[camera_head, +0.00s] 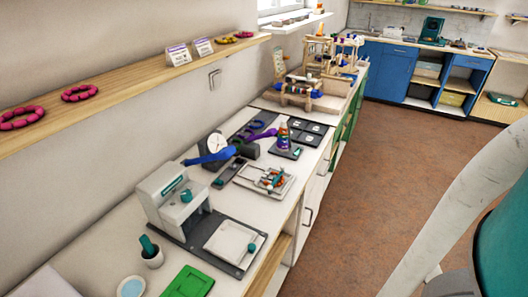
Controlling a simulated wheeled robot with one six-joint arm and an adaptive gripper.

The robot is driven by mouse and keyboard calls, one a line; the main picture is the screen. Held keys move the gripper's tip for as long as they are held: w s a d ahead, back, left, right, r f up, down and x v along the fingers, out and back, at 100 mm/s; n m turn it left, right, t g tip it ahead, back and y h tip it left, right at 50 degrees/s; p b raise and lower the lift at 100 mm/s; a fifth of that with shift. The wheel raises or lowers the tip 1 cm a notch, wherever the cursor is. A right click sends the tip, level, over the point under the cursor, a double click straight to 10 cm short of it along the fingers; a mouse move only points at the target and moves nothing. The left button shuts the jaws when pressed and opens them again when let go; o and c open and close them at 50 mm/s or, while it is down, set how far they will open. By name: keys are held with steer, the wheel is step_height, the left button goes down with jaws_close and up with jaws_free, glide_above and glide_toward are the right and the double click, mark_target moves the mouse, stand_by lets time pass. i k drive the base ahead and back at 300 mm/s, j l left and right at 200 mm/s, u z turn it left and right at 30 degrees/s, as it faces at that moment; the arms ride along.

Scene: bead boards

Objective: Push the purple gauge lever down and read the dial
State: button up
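A gauge with a round white dial (217,142) stands on the counter against the wall, left of the picture's middle. The dial's reading is too small to make out. A purple lever (263,135) sticks out to the right of the gauge's dark body (243,150), its free end tilted slightly up. A blue lever (208,158) reaches out to the left below the dial. My gripper is not in view; only pale and teal parts of my own body show at the right edge, well apart from the gauge.
A tray of small coloured pieces (266,179) lies in front of the gauge. A bottle with coloured contents (283,132) stands close right of the purple lever. A grey press-like machine (172,199) stands nearer. A shelf (130,88) runs above. The brown floor (360,190) is clear.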

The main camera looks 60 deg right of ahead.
mark_target(272, 132)
steer(key=k+l, duration=0.15)
steer(key=l, duration=0.25)
steer(key=k+l, duration=0.15)
steer(key=l, duration=0.25)
steer(key=k+l, duration=0.15)
steer(key=l, duration=0.25)
steer(key=k+l, duration=0.15)
steer(key=l, duration=0.25)
steer(key=k+l+u, duration=0.1)
steer(key=l, duration=0.3)
steer(key=k, duration=0.05)
